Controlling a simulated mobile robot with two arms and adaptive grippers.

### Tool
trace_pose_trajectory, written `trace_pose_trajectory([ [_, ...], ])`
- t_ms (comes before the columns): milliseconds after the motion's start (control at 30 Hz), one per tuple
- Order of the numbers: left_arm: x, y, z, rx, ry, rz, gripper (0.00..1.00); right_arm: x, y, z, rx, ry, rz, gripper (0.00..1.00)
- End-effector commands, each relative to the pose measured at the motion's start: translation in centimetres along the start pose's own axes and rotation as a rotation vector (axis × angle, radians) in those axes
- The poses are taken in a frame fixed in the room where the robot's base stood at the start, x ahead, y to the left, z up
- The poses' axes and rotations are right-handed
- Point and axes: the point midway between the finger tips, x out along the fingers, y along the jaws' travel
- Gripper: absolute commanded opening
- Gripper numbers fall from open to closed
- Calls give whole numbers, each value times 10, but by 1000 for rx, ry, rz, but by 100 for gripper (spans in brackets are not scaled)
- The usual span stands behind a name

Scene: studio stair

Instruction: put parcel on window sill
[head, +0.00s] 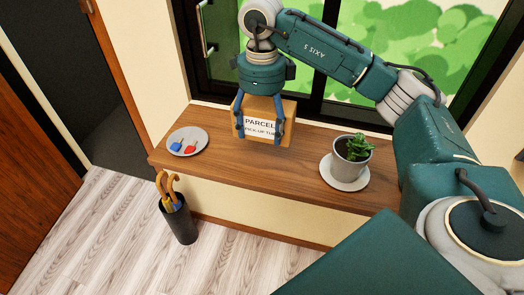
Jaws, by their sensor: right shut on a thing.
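The parcel (264,132) is a small tan box with a white label reading "PARCEL". It shows over the middle of the wooden window sill (222,174), near the window. My right gripper (260,130) points down and is shut on the parcel, with a blue finger on each side of it. I cannot tell whether the bottom of the parcel touches the sill. My left gripper is not in view.
A grey plate (187,142) with a blue and a red item lies at the sill's left end. A potted plant (352,150) stands on a saucer to the right. Below the sill is an umbrella stand (180,223). Bare sill lies between plate and plant.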

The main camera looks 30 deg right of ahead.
Motion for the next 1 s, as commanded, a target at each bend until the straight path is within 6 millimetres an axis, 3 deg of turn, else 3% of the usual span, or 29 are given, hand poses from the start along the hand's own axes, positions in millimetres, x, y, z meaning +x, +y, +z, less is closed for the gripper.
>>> trace_pose_trajectory([
  [167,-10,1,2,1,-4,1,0,33,0,-1,0,0,1,34],
  [600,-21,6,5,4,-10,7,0,84,0,0,-1,-1,-1,34],
  [1000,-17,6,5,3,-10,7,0,93,0,1,-2,-3,-2,34],
])
